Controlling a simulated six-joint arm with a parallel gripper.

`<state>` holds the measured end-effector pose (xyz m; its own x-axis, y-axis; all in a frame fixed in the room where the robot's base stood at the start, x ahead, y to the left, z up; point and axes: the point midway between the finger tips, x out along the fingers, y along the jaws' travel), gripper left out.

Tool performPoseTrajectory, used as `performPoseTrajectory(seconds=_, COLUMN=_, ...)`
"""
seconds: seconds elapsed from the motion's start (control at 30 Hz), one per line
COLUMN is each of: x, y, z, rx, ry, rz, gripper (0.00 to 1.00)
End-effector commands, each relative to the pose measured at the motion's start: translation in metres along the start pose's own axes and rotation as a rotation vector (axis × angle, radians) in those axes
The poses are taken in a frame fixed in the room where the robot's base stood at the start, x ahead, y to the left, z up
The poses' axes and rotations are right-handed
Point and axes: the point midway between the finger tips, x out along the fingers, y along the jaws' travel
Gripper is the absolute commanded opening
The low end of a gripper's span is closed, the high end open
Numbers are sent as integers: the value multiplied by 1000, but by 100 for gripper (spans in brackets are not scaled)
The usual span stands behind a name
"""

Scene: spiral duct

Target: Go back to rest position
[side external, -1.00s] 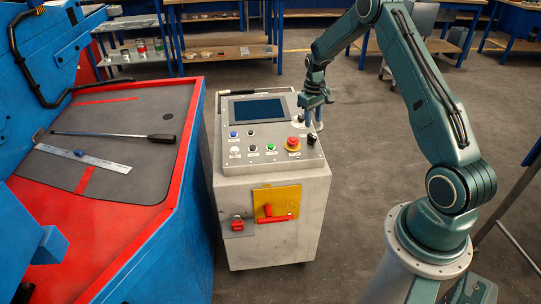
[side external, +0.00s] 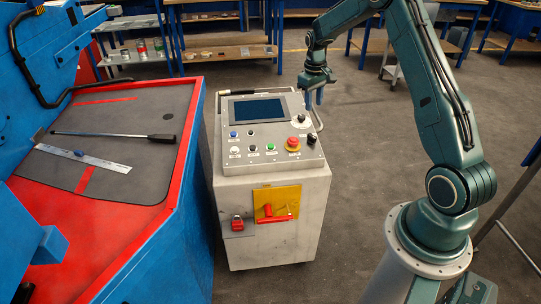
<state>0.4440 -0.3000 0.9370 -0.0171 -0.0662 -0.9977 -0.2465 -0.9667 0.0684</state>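My gripper (side external: 315,96) is raised near the back right corner of the grey control cabinet (side external: 262,218), pointing down. It appears apart from the panel, and nothing shows in it. Its fingers are too small and dark to tell whether they are open or shut. The sloped panel carries a dark screen (side external: 257,109), a red emergency button (side external: 293,144), a black knob (side external: 301,117), a black switch (side external: 311,139) and several small coloured buttons.
A blue and red machine bed (side external: 190,130) stands at the left, with a metal ruler (side external: 85,157) and a black-handled rod (side external: 115,135) on it. A red handle (side external: 273,219) juts from the cabinet front's yellow plate. Workbenches stand behind.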

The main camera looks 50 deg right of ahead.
Motion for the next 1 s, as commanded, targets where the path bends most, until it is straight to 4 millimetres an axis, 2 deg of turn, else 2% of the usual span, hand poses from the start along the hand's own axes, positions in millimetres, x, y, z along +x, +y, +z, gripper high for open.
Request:
performPoseTrajectory(seconds=0.17, x=-15, y=-9, z=2, rx=-7, ry=15, rz=2, gripper=35)
performPoseTrajectory(seconds=0.47, x=-77, y=-47, z=19, rx=-34, ry=78, rz=8, gripper=35)
performPoseTrajectory(seconds=0.7, x=-129, y=-84, z=48, rx=-60, ry=139, rz=7, gripper=35)
performPoseTrajectory(seconds=1.0, x=-181, y=-126, z=96, rx=-94, ry=215, rz=-3, gripper=35)
